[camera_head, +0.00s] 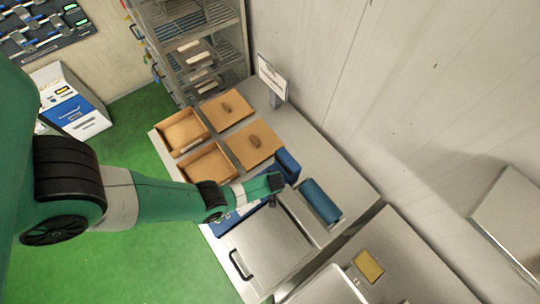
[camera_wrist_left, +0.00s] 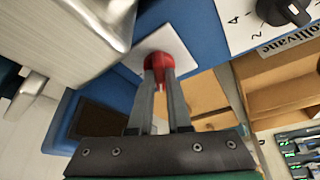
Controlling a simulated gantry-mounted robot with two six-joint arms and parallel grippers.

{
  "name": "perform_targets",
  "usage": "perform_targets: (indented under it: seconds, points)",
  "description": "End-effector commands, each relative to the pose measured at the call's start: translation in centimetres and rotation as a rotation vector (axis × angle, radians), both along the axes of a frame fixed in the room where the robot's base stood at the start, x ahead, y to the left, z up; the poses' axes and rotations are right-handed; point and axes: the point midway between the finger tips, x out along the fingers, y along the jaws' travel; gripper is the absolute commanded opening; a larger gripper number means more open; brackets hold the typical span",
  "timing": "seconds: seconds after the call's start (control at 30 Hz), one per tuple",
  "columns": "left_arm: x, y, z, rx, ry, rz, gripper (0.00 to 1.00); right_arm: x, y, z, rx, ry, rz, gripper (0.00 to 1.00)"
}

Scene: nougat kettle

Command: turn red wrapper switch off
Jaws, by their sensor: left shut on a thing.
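The red switch (camera_wrist_left: 159,62) sits on a white square plate (camera_wrist_left: 178,45) on a blue panel in the left wrist view. My left gripper (camera_wrist_left: 160,76) has its two narrow fingers closed on the red knob, one on each side. In the head view my left arm comes in from the left, and its gripper (camera_head: 277,182) is at the blue wrapper machine (camera_head: 288,164). The switch itself is hidden there. I cannot tell the switch's marked setting from these frames. My right gripper is not in view.
A black dial (camera_wrist_left: 285,11) with numbers is near the switch. A blue roller (camera_head: 320,201) and a metal lid (camera_head: 268,243) with a black handle lie near the gripper. Wooden boxes (camera_head: 205,163) stand behind on the counter. A wire rack (camera_head: 190,45) stands at the back.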

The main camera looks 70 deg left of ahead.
Motion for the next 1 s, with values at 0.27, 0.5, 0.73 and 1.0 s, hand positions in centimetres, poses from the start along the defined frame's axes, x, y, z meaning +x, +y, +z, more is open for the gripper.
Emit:
perform_targets:
  seconds: [0.27, 0.5, 0.73, 1.0]
  points:
    - [0.3, 0.0, -0.2, -0.002, -0.001, 0.252, 0.00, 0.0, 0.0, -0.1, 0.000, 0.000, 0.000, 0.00]
    - [0.4, 0.0, -0.3, -0.002, -0.001, 0.422, 0.00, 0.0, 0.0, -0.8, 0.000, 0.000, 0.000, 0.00]
    - [0.4, 0.0, -0.2, -0.003, -0.002, 0.513, 0.00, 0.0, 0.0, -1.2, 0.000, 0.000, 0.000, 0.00]
    - [0.3, 0.0, -0.1, -0.003, -0.003, 0.549, 0.00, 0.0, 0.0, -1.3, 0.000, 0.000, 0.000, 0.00]
